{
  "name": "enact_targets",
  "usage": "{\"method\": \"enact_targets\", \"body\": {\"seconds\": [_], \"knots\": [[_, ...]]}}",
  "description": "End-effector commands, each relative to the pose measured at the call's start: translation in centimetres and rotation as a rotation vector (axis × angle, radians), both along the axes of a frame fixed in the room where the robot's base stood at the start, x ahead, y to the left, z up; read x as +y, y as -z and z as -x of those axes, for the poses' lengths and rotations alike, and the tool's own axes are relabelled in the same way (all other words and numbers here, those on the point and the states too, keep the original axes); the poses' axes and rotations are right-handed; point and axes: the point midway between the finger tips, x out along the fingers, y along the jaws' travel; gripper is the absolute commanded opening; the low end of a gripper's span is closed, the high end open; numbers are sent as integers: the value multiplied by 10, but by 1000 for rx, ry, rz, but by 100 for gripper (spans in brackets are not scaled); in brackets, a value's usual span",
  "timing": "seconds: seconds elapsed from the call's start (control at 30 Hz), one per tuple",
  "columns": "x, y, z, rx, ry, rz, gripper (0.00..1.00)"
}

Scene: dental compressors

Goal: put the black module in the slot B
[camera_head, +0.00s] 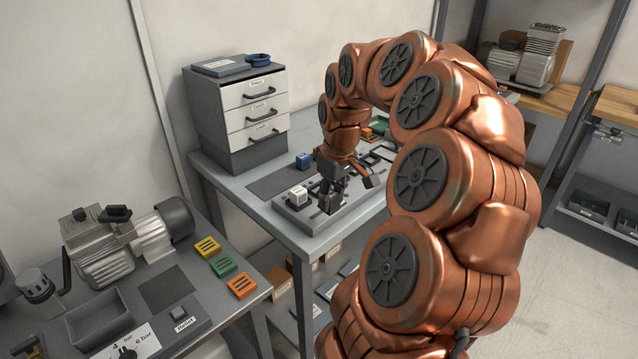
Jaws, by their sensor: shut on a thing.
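My gripper (342,194) is low over the grey slotted board (298,216) on the middle table, pointing down. It is shut on a dark thing between its fingers, which looks like the black module (331,193); the fingers hide much of it. I cannot tell whether it touches the board. A white module (297,196) stands on the board just left of my gripper. I cannot read any slot letters, so slot B cannot be told apart here.
A drawer cabinet (245,110) stands at the table's back left. A compressor (125,240) and yellow, green and orange blocks (222,266) are on the left bench. My arm covers the table's right side.

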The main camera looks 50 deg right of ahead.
Motion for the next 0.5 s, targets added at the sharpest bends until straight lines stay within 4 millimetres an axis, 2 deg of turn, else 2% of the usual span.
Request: {"method": "enact_targets", "body": {"seconds": [0.5], "knots": [[-41, 5, -61, 0, -1, 0, 1]]}}
